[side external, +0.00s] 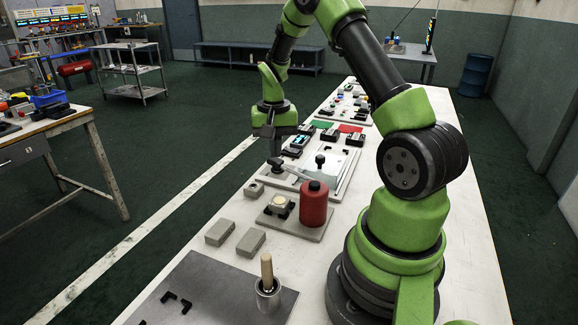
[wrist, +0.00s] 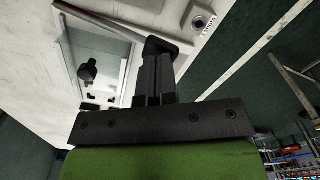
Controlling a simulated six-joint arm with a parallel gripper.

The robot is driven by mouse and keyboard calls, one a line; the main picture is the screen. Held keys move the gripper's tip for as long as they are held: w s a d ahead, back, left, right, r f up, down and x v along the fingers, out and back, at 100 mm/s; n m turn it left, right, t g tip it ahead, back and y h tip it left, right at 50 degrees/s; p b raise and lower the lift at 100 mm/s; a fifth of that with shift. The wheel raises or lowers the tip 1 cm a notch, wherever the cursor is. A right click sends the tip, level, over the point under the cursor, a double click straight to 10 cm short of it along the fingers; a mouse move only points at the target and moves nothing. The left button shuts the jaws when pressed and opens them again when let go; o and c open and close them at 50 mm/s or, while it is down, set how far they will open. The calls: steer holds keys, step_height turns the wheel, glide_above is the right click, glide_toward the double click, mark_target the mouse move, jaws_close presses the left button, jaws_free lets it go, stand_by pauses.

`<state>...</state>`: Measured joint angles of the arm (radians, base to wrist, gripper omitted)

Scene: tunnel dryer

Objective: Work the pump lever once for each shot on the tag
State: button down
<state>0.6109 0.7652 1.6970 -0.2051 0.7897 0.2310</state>
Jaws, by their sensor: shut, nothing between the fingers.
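The pump is a red cylinder (side external: 314,205) with a black cap on a grey base plate. Its grey pump lever (side external: 292,171) sticks out from near the cap towards the left and back, ending in a dark grip. My gripper (side external: 274,152) is shut and empty, pointing down at the grip end of the lever; I cannot tell whether it touches. In the wrist view the lever (wrist: 112,25) runs to a black grip in front of the shut fingers (wrist: 153,80).
A glass-topped fixture (side external: 333,170) with a black knob lies behind the pump. Two grey blocks (side external: 220,232) and a metal plate (side external: 205,290) holding a cup with a wooden handle (side external: 267,275) are in front. Other fixtures crowd the bench's far end.

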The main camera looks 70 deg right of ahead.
steer(key=shift+r, duration=1.8)
steer(key=shift+a+r, duration=0.15)
steer(key=shift+r, duration=0.05)
steer(key=s+a+r+n+t, duration=0.3)
steer(key=a+r, duration=0.5)
steer(key=s+a+r+n+t, duration=0.2)
steer(key=s+a+r, duration=0.1)
steer(key=a+r, duration=0.5)
steer(key=s+a+n+t+y, duration=0.2)
steer(key=s+a+n, duration=0.1)
steer(key=s+a, duration=0.3)
steer(key=shift+s, duration=0.85)
